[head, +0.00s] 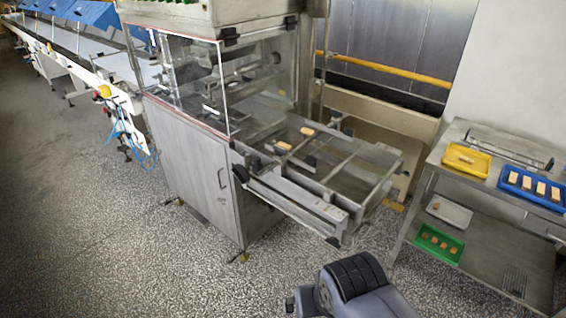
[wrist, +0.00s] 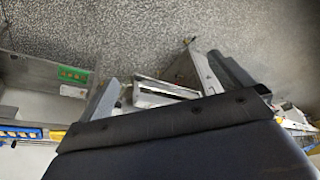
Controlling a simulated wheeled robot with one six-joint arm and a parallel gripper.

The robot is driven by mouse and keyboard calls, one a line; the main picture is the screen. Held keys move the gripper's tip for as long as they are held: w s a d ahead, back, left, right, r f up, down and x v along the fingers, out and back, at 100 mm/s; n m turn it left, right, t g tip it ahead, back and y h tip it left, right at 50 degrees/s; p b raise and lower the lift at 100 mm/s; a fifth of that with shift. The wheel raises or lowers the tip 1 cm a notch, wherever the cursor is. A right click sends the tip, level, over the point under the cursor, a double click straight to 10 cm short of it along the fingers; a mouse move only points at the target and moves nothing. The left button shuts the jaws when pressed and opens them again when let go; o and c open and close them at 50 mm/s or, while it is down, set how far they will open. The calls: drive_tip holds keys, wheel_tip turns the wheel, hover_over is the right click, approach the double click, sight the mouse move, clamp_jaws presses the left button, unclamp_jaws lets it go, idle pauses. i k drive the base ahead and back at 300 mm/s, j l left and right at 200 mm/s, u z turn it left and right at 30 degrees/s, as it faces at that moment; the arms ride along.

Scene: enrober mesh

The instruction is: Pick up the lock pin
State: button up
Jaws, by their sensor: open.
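I cannot make out the lock pin in either view; it may be too small or hidden. My gripper (wrist: 168,86) shows in the wrist view, its two grey fingers wide apart with nothing between them that it holds. Beyond the fingers is part of the machine's metal frame (wrist: 150,98). In the head view this frame, an open conveyor section (head: 330,210), sticks out from the enrober (head: 190,160). Two orange-brown pieces (head: 284,146) lie on it. A dark part of my arm shows at the bottom of the head view; the fingers are not visible there.
A steel table (head: 455,165) stands at the right. Its top holds a yellow tray (head: 467,171) and a blue tray (head: 515,190) with several pieces. A green tray (head: 420,250) and a white tray (head: 450,205) sit on its lower shelf. The speckled floor in front is clear.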

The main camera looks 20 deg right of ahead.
sight(256, 161)
drive_tip(key=i+u, duration=0.15)
drive_tip(key=i, duration=0.4)
drive_tip(key=i+l+u, duration=0.15)
drive_tip(key=i, duration=0.35)
drive_tip(key=i+l+u, duration=0.15)
drive_tip(key=i, duration=0.35)
